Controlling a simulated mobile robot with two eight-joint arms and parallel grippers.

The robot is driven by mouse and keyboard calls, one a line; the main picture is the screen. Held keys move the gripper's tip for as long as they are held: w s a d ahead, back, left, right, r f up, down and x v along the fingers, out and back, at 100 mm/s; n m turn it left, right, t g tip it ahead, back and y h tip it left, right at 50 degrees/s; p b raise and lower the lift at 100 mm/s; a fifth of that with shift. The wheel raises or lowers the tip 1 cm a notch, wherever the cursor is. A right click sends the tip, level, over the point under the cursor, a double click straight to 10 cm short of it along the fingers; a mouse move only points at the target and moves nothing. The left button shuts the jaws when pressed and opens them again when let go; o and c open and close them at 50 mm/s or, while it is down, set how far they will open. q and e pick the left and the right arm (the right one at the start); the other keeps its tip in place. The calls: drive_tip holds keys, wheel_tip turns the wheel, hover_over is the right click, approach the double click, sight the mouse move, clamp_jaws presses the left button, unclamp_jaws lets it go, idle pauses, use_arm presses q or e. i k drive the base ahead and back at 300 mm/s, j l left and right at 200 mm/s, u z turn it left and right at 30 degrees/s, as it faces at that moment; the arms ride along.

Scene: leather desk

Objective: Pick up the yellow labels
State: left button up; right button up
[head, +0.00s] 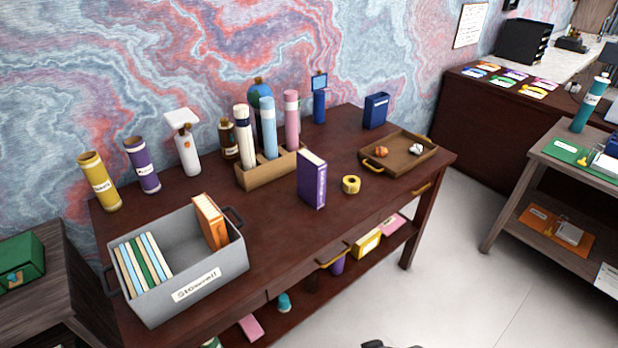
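A small yellow roll (351,184), which looks like the yellow labels, lies on the dark wooden desk (260,252) near its front edge. Its round hole faces up and nothing covers it. It sits just right of an upright purple box (312,180) and left of a brown tray, apart from both. Neither of my grippers can be made out in the head view. A small dark shape at the bottom edge is too cut off to identify.
The brown tray (368,160) holds small items. A grey bin (160,310) with books stands at the left front. A wooden holder (250,181) with tall tubes stands behind the purple box. Bare desk lies in front of the roll. A side table (590,175) stands right.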

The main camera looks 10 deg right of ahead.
sight(351, 184)
drive_tip(key=i+l+u, duration=0.15)
drive_tip(key=l+u, duration=0.15)
drive_tip(key=l, duration=0.2)
drive_tip(key=l+u, duration=0.35)
drive_tip(key=i+l, duration=0.1)
drive_tip(key=l, duration=0.65)
drive_tip(key=i+l+u, duration=0.1)
drive_tip(key=l, duration=0.6)
